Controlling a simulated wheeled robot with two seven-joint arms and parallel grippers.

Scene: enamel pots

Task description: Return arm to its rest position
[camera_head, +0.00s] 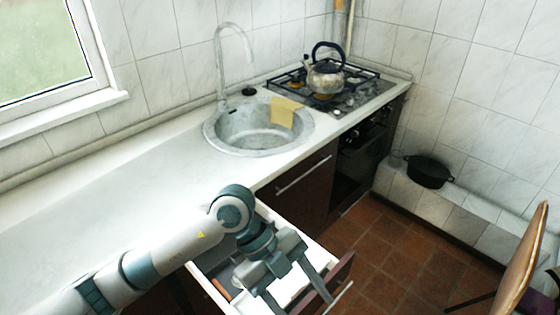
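My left arm comes in from the lower left over the counter. Its gripper (299,296) points down and to the right over the open drawer (213,290). The two fingers are spread apart, with nothing visible between them. The fingertips are close to the drawer's front panel (342,273), and I cannot tell whether they touch it. The arm hides part of the drawer and of the counter edge. My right gripper is not in view.
The white counter (110,190) is clear left of the sink (248,128). A kettle (325,78) stands on the stove (355,92). A black pot (428,173) sits on a tiled ledge. A chair (520,262) stands at the right.

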